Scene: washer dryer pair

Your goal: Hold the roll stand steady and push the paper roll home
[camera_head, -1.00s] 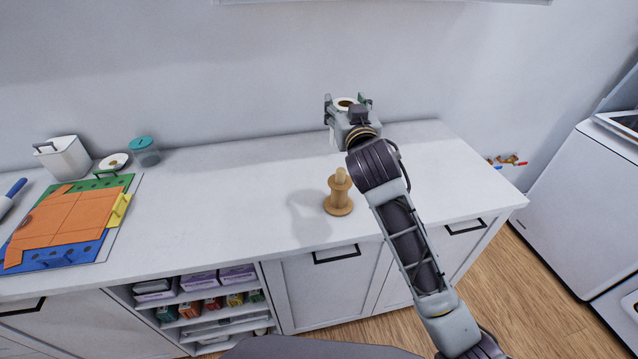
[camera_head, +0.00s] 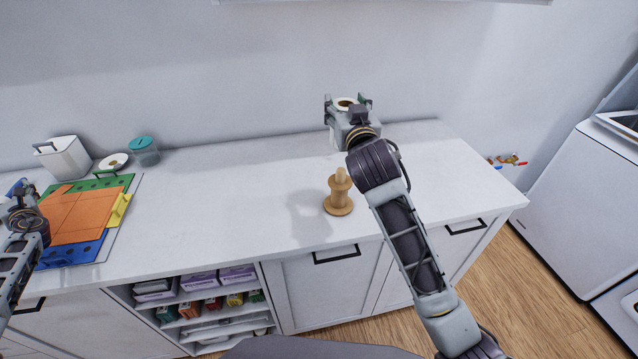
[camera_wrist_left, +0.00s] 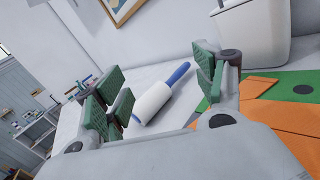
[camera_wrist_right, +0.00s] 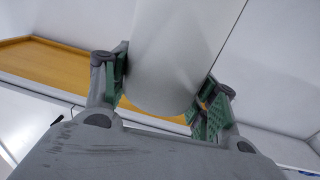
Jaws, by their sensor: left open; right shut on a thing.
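The wooden roll stand (camera_head: 339,194) stands upright on the counter, its peg bare. My right gripper (camera_head: 349,105) is shut on the white paper roll (camera_head: 334,138), behind the stand and near the back wall. The roll's round top with its core shows between the fingers, and the right wrist view shows the roll (camera_wrist_right: 178,60) between the pads. My left gripper (camera_wrist_left: 160,90) is open and empty at the counter's left end, only partly in the head view (camera_head: 22,198). In the left wrist view a white lint roller with a blue handle (camera_wrist_left: 160,98) lies beyond its fingers.
The counter (camera_head: 235,200) is clear around the stand. A white machine (camera_head: 585,205) stands at right.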

